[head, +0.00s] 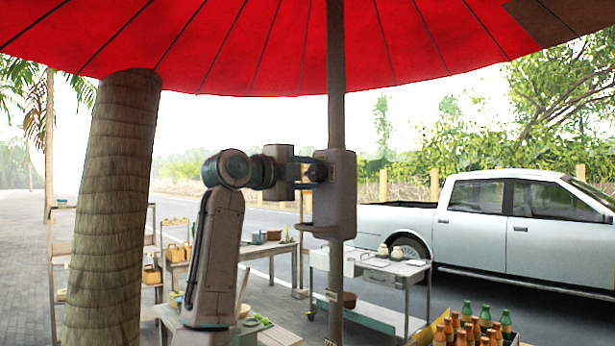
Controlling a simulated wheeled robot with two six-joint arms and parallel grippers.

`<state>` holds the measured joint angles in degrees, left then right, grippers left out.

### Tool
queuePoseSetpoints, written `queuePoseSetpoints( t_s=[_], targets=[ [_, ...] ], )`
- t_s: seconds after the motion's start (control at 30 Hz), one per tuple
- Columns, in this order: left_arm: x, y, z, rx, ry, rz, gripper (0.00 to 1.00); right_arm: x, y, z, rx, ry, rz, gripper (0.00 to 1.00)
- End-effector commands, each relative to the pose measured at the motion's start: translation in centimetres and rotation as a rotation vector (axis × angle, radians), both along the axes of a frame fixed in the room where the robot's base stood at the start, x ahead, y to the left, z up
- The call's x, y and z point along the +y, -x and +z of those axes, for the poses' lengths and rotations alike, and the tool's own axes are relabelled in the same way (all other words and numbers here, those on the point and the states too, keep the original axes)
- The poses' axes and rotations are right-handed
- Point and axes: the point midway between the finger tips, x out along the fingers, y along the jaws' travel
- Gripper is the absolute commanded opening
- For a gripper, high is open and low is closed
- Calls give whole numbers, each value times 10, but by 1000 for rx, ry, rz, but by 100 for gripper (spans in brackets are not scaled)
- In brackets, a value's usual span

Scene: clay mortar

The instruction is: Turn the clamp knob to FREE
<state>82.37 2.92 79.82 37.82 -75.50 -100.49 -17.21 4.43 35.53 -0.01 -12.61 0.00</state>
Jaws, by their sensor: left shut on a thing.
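A dark clamp knob (319,172) sticks out of the left side of the housing. My left arm rises from below and bends right toward it. My left gripper (308,173) is shut on the knob, and its fingers partly hide the knob. I cannot read any FREE mark or tell the knob's angle from here. My right gripper is not in view.
A red umbrella canopy (270,45) hangs overhead. A thick tree trunk (115,210) stands left of my arm. Low tables, one a metal cart (392,268), stand behind. A bottle crate (430,332) is at bottom right. A silver pickup (500,225) is parked beyond.

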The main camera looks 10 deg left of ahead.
Motion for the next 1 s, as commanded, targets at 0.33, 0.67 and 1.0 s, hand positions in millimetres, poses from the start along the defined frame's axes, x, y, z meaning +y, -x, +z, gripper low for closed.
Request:
queuePoseSetpoints(
  t_s=[0.33, 0.67, 1.0],
  targets=[
    [0, 0, -1, -6, -15, -1, 14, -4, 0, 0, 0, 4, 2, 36],
    [0, 0, -1, -7, -14, -1, 59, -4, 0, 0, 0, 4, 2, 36],
    [5, 7, -2, -11, -13, 1, 59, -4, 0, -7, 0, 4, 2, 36]
  ],
)
